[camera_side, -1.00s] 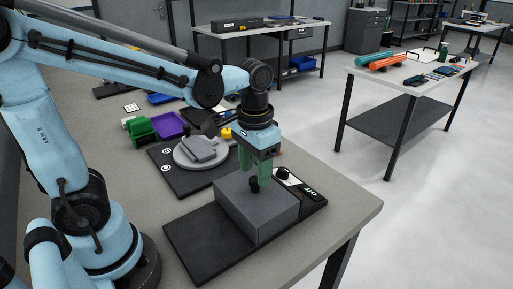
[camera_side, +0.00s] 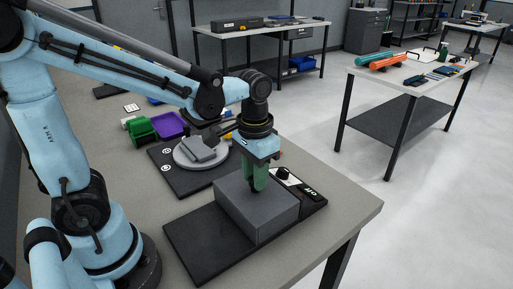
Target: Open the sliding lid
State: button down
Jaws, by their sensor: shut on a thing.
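A dark grey box (camera_side: 262,218) with a flat sliding lid (camera_side: 235,191) stands on a black base plate (camera_side: 195,245) near the table's front right corner. The lid looks closed. My gripper (camera_side: 258,186) points down over the top of the box, its green fingers shut on the small black lid knob. The fingers hide the knob.
A black panel with a dial (camera_side: 284,173) and an "OFF" label lies right behind the box. A round grey turntable (camera_side: 200,152) on a black plate stands behind left, with a grey block on it. Green (camera_side: 141,131) and purple (camera_side: 171,125) bins stand farther back.

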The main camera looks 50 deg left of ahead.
jog(key=s, duration=1.3)
dwell(0.4)
jog(key=c, duration=0.8)
grip_release()
jog(key=shift+c, duration=0.2)
jog(key=shift+r, duration=0.15)
notch_tip(320, 180, up, 12)
